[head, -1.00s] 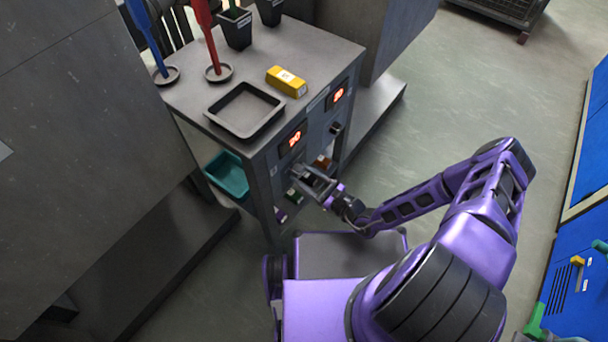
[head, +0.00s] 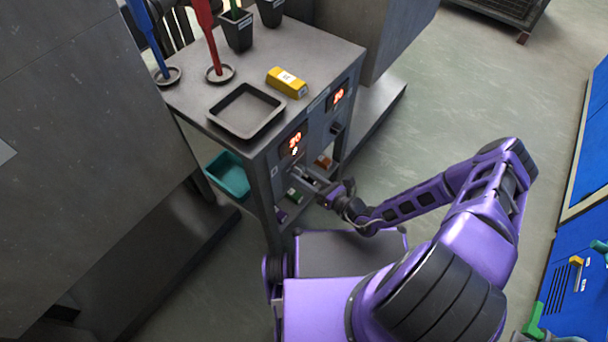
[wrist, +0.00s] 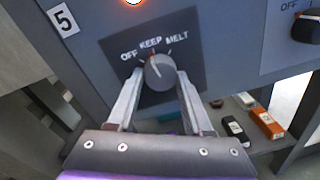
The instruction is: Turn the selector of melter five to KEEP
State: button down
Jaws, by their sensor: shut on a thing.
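The selector of melter five (wrist: 161,74) is a round dark grey knob on a dark plate marked OFF, KEEP and MELT, beside a "5" label (wrist: 63,19) in the wrist view. Its orange pointer line points up, a little left, towards the KEEP mark. My gripper (wrist: 161,82) is shut on the knob, one finger on each side. In the head view my gripper (head: 297,174) reaches the front panel under the left display (head: 293,141), and hides the knob. A small lamp under that display glows; a lit lamp (wrist: 132,1) also shows at the wrist view's top edge.
A second knob (wrist: 306,27) is on the panel to the right. An empty black tray (head: 246,110) and a yellow block (head: 287,81) lie on the bench top. A teal bin (head: 228,175) stands below. Boxes (wrist: 267,124) sit on a lower shelf.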

jog(key=shift+m, duration=1)
jog(key=shift+c, duration=1.6)
grip_release()
jog(key=shift+d, duration=0.1)
jog(key=v, duration=1.7)
jog(key=shift+p, duration=0.45)
jog(key=shift+s+d+r, duration=0.1)
jog(key=shift+s, duration=0.05)
